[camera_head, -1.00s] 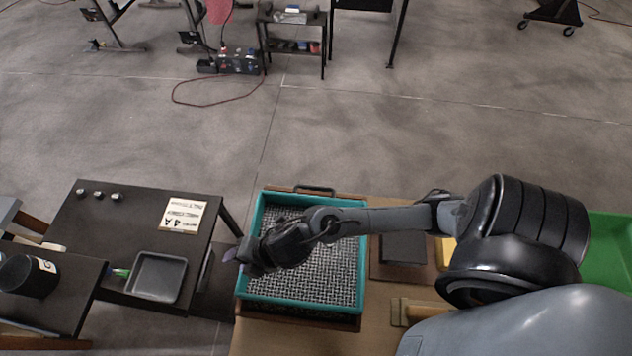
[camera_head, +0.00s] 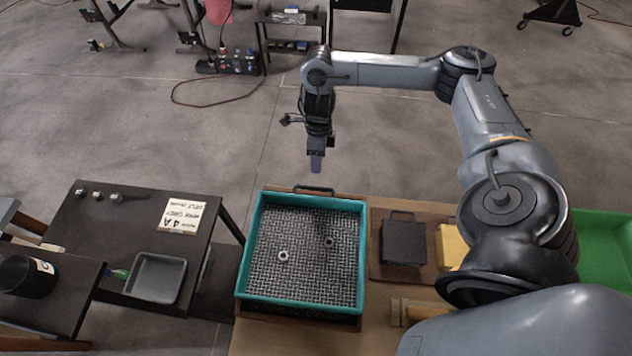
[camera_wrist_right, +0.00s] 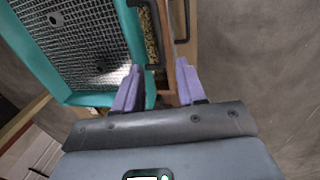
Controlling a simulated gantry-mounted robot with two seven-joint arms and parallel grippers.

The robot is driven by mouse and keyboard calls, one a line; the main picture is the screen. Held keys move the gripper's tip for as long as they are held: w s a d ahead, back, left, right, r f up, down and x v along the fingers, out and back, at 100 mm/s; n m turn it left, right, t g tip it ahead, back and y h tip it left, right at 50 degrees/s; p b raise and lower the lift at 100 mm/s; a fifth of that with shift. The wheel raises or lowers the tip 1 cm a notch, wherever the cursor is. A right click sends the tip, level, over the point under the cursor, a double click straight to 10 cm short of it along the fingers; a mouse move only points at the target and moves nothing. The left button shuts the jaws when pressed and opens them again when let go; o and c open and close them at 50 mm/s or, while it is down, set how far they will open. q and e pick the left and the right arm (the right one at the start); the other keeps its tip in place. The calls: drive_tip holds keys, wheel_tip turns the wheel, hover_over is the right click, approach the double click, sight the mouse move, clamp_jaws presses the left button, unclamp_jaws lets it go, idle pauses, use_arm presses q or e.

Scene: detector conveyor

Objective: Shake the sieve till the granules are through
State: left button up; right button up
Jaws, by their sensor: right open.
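The sieve, a teal square frame (camera_head: 243,262) with a grey mesh (camera_head: 300,270), sits on a wooden box at the front of the bench. Two small ring-shaped pieces (camera_head: 283,255) (camera_head: 329,241) lie on the mesh. A dark handle (camera_head: 315,189) shows at the sieve's far side. My right gripper (camera_head: 316,165) points down above and beyond that far side. In the right wrist view its purple fingers (camera_wrist_right: 157,86) are apart, with nothing clearly gripped. Tan granules (camera_wrist_right: 151,38) show beside the teal frame there. My left gripper is out of view.
Right of the sieve are a dark block (camera_head: 403,243) and a yellow block (camera_head: 452,247) on a brown board, then a green bin (camera_head: 605,245).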

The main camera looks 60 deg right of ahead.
sight(316, 187)
drive_tip(key=f, duration=0.3)
drive_tip(key=a+f, duration=0.1)
drive_tip(key=f, duration=0.2)
drive_tip(key=a+f+p, duration=0.1)
drive_tip(key=f, duration=0.2)
drive_tip(key=shift+s+f, duration=0.3)
drive_tip(key=shift+f, duration=0.1)
clamp_jaws()
